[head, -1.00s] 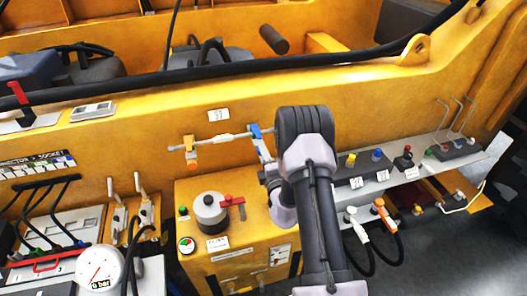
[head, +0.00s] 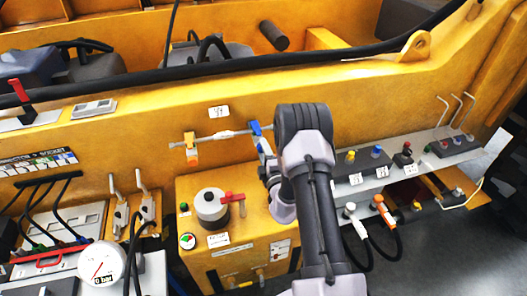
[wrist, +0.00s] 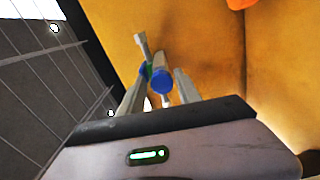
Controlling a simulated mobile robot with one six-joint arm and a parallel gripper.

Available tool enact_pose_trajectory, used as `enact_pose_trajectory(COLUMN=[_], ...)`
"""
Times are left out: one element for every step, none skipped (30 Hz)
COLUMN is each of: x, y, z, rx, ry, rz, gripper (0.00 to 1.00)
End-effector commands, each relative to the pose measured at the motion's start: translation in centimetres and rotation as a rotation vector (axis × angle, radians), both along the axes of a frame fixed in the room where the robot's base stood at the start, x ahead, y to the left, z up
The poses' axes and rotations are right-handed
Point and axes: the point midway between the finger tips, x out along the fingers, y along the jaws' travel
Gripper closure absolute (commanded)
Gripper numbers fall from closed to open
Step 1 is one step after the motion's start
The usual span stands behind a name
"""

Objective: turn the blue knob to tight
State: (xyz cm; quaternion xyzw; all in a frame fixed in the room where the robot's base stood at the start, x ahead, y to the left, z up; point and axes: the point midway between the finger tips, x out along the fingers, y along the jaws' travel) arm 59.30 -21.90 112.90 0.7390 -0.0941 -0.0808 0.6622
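The blue knob (wrist: 161,80) shows in the wrist view as a round blue end facing the camera, between my two grey fingertips. In the head view a blue part (head: 256,129) sits at the right end of a light pipe (head: 225,137) on the yellow wall, just above my gripper. My gripper (wrist: 162,72) has one finger on each side of the knob. I cannot tell whether the fingers touch it. My arm hides part of this area in the head view. No tight mark on the knob can be made out.
A grey shelf (head: 408,172) with small coloured knobs is on the right. A dark grid (wrist: 45,70) shows at the wrist view's left.

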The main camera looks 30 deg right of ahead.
Motion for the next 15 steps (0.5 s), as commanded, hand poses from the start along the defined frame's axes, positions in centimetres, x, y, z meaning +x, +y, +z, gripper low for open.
enact_pose_trajectory(x=[0.0, 0.0, 0.0, 0.0, -0.1, -0.1, -0.1, -0.1, -0.1, -0.2, -0.3, -0.7, -1.1, -1.6, -2.4], y=[0.0, 0.0, 0.0, 0.0, 0.0, 0.0, 0.0, 0.0, 0.0, 0.0, 0.1, 0.1, 0.2, 0.4, 0.6], z=[0.0, -0.1, -0.1, -0.1, -0.1, -0.1, -0.1, -0.1, -0.2, -0.2, -0.2, -0.2, -0.3, -0.3, -0.3], rx=[0.0, 0.0, 0.0, 0.0, 0.001, 0.001, 0.001, 0.001, 0.001, 0.001, 0.0, 0.0, 0.001, 0.001, 0.002], ry=[0.001, 0.002, 0.002, 0.002, 0.003, 0.003, 0.003, 0.003, 0.004, 0.004, 0.005, 0.005, 0.005, 0.006, 0.006], rz=[0.0, 0.0, 0.0, 0.0, -0.001, -0.001, -0.001, -0.001, -0.001, -0.001, 0.0, -0.001, -0.001, 0.0, -0.001], gripper=[0.5, 0.5, 0.5, 0.5, 0.5, 0.5, 0.5, 0.5, 0.5, 0.5, 0.5, 0.5, 0.5, 0.5, 0.5])
